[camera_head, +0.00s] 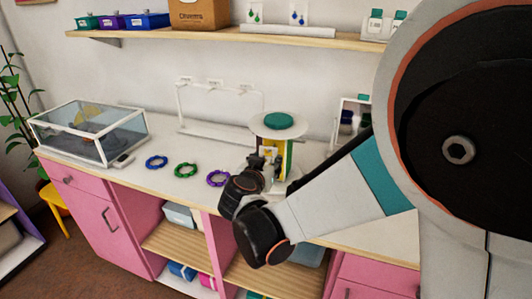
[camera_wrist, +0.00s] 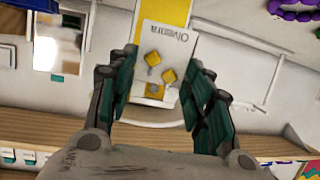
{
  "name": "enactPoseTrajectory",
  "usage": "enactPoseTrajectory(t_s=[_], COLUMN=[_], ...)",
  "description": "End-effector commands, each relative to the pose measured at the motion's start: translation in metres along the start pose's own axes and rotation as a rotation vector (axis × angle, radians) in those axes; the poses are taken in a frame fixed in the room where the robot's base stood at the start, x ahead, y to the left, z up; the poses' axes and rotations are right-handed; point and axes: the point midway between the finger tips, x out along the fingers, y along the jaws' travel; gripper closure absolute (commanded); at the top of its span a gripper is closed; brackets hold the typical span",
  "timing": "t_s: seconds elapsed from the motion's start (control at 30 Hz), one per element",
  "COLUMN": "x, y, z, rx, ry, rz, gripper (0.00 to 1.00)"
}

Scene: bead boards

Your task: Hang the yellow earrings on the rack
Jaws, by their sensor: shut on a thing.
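My gripper (camera_head: 262,167) is shut on the white card of the yellow earrings (camera_head: 268,153), in front of the round display stand. In the wrist view, the fingers of my gripper (camera_wrist: 160,90) sit at the card's two side edges. The yellow earrings (camera_wrist: 160,68) are two yellow square pieces on this card, whose printed name appears upside down. A white rack (camera_head: 214,133) with a top bar and small hooks stands against the wall, left of my gripper. The hooks look empty.
The round display stand (camera_head: 262,128) has a teal top and coloured side panels, close behind my gripper. Blue (camera_head: 156,162), green (camera_head: 186,170) and purple (camera_head: 217,178) bracelets lie on the counter. A glass case (camera_head: 90,130) stands left. A wall shelf (camera_head: 210,38) runs above with earring cards.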

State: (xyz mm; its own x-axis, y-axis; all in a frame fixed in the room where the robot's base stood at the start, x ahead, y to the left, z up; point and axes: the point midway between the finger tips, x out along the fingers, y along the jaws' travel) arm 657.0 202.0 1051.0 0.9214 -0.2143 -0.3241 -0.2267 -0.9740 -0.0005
Motion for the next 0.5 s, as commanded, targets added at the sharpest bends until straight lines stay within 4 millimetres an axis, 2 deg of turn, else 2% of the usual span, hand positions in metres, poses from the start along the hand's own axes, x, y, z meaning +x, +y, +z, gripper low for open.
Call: enactPoseTrajectory(t_s=[0.5], x=[0.011], y=[0.001], z=[-0.004], rx=[-0.001], ry=[0.0], rz=[0.001], gripper=[0.65])
